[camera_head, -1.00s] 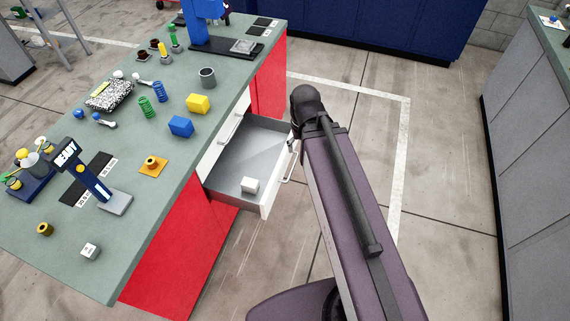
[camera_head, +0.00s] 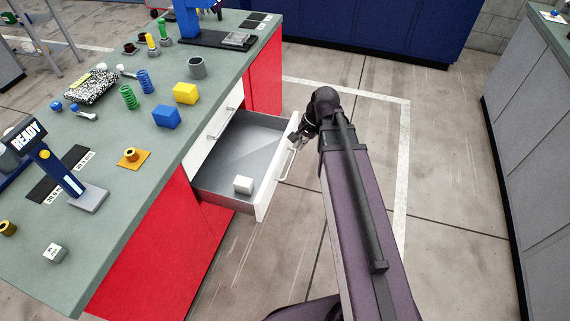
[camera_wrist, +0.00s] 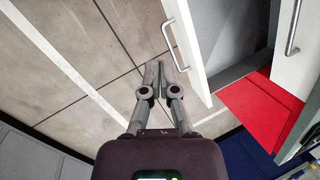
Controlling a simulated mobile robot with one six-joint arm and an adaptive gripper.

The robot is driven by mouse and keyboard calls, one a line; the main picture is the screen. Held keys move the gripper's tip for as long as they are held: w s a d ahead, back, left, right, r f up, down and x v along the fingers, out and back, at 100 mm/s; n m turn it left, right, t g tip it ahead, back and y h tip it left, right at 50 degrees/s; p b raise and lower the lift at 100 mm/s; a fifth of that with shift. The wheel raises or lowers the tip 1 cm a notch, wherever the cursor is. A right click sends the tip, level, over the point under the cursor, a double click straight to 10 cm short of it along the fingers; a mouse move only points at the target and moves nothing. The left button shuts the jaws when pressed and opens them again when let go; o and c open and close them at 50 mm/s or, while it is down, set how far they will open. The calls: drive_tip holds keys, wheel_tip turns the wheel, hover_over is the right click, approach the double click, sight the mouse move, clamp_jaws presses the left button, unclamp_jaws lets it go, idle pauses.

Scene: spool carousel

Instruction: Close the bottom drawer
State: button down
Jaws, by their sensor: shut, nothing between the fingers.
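The bottom drawer (camera_head: 222,165) is pulled out of the workbench, with a grey inside and a white front. A white cube (camera_head: 244,185) lies in it near the front. Its bar handle (camera_head: 287,162) is on the outer face. My gripper (camera_head: 298,142) is just outside the drawer front, beside the handle and partly hidden by my arm. In the wrist view my gripper (camera_wrist: 160,72) has its fingers together and empty, close to the drawer handle (camera_wrist: 174,44) and the white front (camera_wrist: 188,45). I cannot tell whether they touch.
Another drawer with a handle (camera_head: 222,124) sits shut above. A grey cabinet (camera_head: 530,150) stands at right. The floor between is free.

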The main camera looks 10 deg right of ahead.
drive_tip(key=w+d+f+m+t+y+b, duration=0.1)
drive_tip(key=w+d+f+m+y+b, duration=0.1)
drive_tip(key=w+d+f+m+b, duration=0.2)
drive_tip(key=w+d+f+m+t+y+b, duration=0.2)
drive_tip(key=w+d+f+m+b, duration=0.2)
drive_tip(key=f+m+b, duration=0.6)
drive_tip(key=shift+w+f+b, duration=0.6)
drive_tip(key=shift+f+b, duration=0.15)
drive_tip(key=shift+b, duration=1.5)
drive_tip(key=shift+a+f, duration=0.1)
drive_tip(key=b, duration=0.7)
approach(280, 157)
drive_tip(key=a+f, duration=0.2)
drive_tip(key=f, duration=0.3)
drive_tip(key=shift+w+a, duration=0.35)
drive_tip(key=shift+a, duration=0.05)
drive_tip(key=shift+w+a+r, duration=0.1)
drive_tip(key=shift+w+a, duration=0.35)
drive_tip(key=shift+a, duration=0.3)
drive_tip(key=shift+w, duration=0.1)
